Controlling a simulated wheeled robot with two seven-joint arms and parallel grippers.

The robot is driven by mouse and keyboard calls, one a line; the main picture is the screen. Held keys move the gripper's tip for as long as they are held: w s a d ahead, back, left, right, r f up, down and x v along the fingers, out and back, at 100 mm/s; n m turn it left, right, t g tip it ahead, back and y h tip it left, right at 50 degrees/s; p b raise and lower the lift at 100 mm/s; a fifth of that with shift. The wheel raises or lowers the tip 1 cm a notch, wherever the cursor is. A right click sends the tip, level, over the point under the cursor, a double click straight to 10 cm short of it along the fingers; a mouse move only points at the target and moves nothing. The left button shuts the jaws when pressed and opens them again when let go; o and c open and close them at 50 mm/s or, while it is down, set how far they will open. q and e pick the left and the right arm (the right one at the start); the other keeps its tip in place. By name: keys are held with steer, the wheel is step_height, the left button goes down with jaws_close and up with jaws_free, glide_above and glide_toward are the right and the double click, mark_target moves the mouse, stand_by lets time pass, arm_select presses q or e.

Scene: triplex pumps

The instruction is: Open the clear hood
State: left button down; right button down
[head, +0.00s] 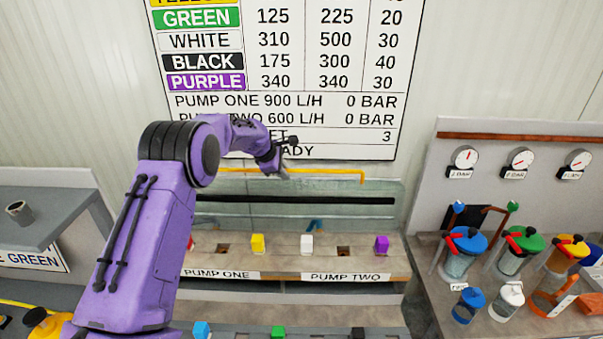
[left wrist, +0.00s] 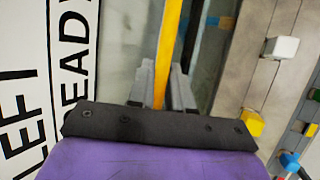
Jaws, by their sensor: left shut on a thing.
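The clear hood (head: 345,222) is a see-through panel behind the pump bench. A yellow handle bar (head: 335,172) runs along its upper part, just below the wall board. My left gripper (head: 281,171) reaches in from the left and is at the handle's middle. In the left wrist view the yellow bar (left wrist: 168,55) passes between the two grey fingers (left wrist: 162,88), which are shut on it. How far the hood is raised is hard to tell. My right gripper is not in view.
The bench (head: 285,262) below carries yellow, white and purple blocks in sockets, with PUMP ONE and PUMP TWO labels. At right, a counter holds several lidded clear jars (head: 462,252) under gauges (head: 521,160). The printed board (head: 290,75) is close behind my gripper.

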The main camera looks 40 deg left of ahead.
arm_select(q)
steer(key=shift+w+a+f+g, duration=0.15)
steer(key=shift+w+f+g, duration=0.05)
steer(key=shift+f+g, duration=0.1)
steer(key=c, duration=1.4)
jaws_free()
steer(key=shift+s+r, duration=0.1)
steer(key=shift+r, duration=0.1)
steer(key=b+v, duration=0.3)
steer(key=v, duration=0.7)
steer(key=shift+a+r, duration=0.1)
steer(key=shift+a, duration=0.05)
